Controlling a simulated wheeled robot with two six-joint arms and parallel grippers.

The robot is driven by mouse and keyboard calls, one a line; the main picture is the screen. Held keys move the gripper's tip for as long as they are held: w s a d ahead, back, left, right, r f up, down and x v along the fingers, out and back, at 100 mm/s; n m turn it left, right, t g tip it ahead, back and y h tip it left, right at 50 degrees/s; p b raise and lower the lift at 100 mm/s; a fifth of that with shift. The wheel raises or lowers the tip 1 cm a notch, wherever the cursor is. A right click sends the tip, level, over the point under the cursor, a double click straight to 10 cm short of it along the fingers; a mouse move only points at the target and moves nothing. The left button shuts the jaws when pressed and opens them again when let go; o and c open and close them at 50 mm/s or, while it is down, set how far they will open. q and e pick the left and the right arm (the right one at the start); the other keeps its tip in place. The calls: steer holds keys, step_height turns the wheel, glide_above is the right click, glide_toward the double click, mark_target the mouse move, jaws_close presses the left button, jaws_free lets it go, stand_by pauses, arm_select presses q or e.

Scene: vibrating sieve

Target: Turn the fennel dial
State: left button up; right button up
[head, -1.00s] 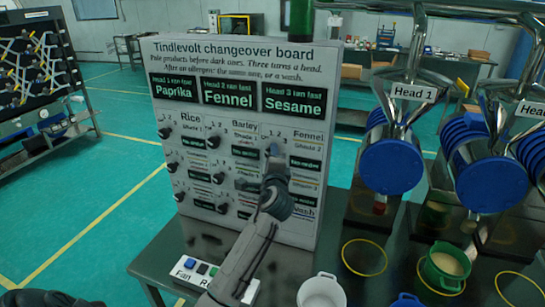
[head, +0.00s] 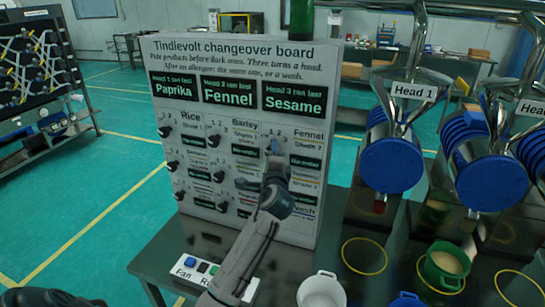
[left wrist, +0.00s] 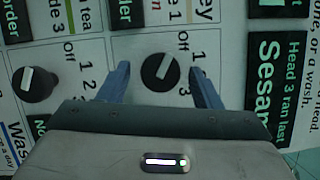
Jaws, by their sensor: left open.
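The changeover board (head: 165,215) stands upright on the table with rows of black dials. The fennel dial (left wrist: 158,72) is in the top row, right column. In the left wrist view it sits between the two blue fingers of my left gripper (left wrist: 161,88), with a gap on each side. Its white pointer line slants toward the Off mark. In the head view, my left gripper (head: 275,150) is at the board and mostly hides this dial. The gripper is open and empty. My right gripper is not in view.
Another dial (left wrist: 38,82) lies left of the fingers in the left wrist view. A switch box (head: 200,268) sits before the board. Blue-ended sieve heads (head: 392,165), a green cup (head: 445,268) and a white cup (head: 321,291) are to the right.

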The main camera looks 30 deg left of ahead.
arm_select(q)
steer(key=b+v, duration=0.3)
steer(key=v, duration=0.7)
steer(key=shift+s+b, duration=0.25)
steer(key=shift+b, duration=0.05)
steer(key=shift+d+f, duration=0.15)
